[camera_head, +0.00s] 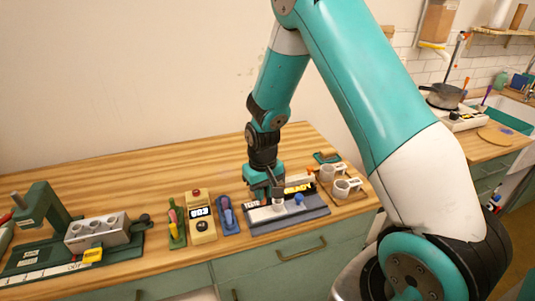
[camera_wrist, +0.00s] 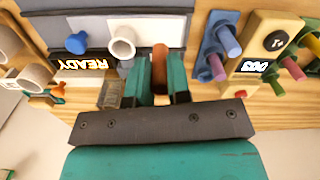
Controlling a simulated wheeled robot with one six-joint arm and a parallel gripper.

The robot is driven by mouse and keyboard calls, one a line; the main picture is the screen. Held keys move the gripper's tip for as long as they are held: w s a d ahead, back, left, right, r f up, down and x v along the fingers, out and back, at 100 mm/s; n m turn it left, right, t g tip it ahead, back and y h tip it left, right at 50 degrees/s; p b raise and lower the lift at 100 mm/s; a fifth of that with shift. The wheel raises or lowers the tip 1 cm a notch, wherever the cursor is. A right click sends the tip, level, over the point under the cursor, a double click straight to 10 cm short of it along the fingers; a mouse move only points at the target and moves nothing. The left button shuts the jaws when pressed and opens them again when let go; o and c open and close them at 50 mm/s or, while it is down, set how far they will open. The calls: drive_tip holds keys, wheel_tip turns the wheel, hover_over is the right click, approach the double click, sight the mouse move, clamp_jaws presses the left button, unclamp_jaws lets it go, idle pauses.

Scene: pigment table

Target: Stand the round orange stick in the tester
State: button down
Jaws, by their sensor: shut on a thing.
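My gripper (camera_wrist: 160,88) is shut on the round orange stick (camera_wrist: 160,62), whose rounded end shows between the fingers in the wrist view. In the head view my gripper (camera_head: 266,192) is over the left part of the tester (camera_head: 300,218), and the stick cannot be made out there. The tester is a grey slab with a lit READY display (camera_wrist: 84,64), a white round socket (camera_wrist: 122,45) and a blue knob (camera_wrist: 76,43). The socket is just beside the stick in the wrist view, and they look apart. The stick's height above the tester cannot be told.
Left of the tester are a blue rack (camera_head: 228,228) with sticks, a yellow box (camera_head: 203,231) with a display and red button, and a green rack (camera_head: 177,240). White cups (camera_head: 341,188) stand at the right. A grey holed block (camera_head: 100,236) is far left. The table behind is clear.

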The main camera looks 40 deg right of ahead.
drive_tip(key=d+r+m+p, duration=0.2)
drive_tip(key=d+r+p, duration=0.1)
drive_tip(key=d+r, duration=0.3)
drive_tip(key=f+b, duration=0.6)
drive_tip(key=f, duration=0.1)
drive_tip(key=f+b, duration=0.2)
drive_tip(key=f, duration=0.2)
drive_tip(key=shift+w+a+b, duration=0.15)
drive_tip(key=shift+a+b, duration=0.1)
drive_tip(key=shift+b, duration=0.15)
drive_tip(key=shift+f, duration=0.25)
drive_tip(key=shift+f, duration=0.1)
drive_tip(key=c, duration=1.2)
unclamp_jaws()
drive_tip(key=shift+o, duration=1)
drive_tip(key=shift+a+r+b, duration=0.1)
drive_tip(key=shift+r+b, duration=0.15)
drive_tip(key=shift+b, duration=0.05)
wheel_tip(320, 180, up, 18)
drive_tip(key=b, duration=0.1)
drive_tip(key=shift+f, duration=0.15)
